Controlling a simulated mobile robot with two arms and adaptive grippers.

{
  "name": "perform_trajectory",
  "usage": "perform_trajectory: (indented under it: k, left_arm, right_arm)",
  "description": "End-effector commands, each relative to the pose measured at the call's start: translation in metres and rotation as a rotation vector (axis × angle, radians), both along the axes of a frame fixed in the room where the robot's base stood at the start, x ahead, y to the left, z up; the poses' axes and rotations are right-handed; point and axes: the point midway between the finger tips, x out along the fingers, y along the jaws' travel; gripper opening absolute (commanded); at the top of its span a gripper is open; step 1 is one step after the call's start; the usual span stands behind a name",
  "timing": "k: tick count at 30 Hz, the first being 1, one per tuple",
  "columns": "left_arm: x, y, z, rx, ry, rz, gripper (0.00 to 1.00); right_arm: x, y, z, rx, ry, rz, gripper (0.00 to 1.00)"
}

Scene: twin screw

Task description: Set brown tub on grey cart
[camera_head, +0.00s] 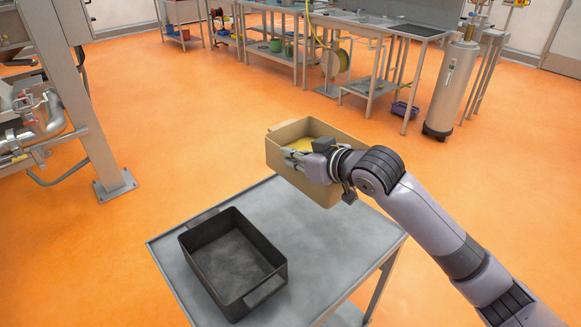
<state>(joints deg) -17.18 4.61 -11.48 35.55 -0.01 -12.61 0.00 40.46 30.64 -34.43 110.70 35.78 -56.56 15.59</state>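The brown tub (327,193) is a tan open box with something yellow inside, held over the far right corner of the grey cart (319,256). My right gripper (294,157) reaches over the tub's near side and appears shut on its wall; the fingers are partly hidden by the wrist. I cannot tell if the tub's underside touches the cart top. My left gripper is not in view.
A black open tub (232,262) stands on the left half of the cart. The cart top right of it is bare. Steel benches (345,25) and a steel cylinder (452,88) stand at the back. A steel post (85,110) is at left. Orange floor surrounds the cart.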

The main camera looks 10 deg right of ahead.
Motion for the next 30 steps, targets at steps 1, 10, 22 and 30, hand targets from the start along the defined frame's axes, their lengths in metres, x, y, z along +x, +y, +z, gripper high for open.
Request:
perform_trajectory:
  k: [1,10,22,30]
  left_arm:
    - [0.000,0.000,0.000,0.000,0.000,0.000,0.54]
    - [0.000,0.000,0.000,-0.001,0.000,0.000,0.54]
    - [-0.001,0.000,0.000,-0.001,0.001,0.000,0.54]
    - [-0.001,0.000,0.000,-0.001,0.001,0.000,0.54]
  right_arm:
    - [0.001,-0.001,-0.007,0.001,-0.011,0.000,0.00]
    - [0.000,0.000,-0.071,0.001,-0.014,0.001,0.00]
    - [0.001,0.000,-0.112,0.002,-0.019,0.001,0.00]
    - [0.001,0.001,-0.145,0.002,-0.017,0.001,0.00]
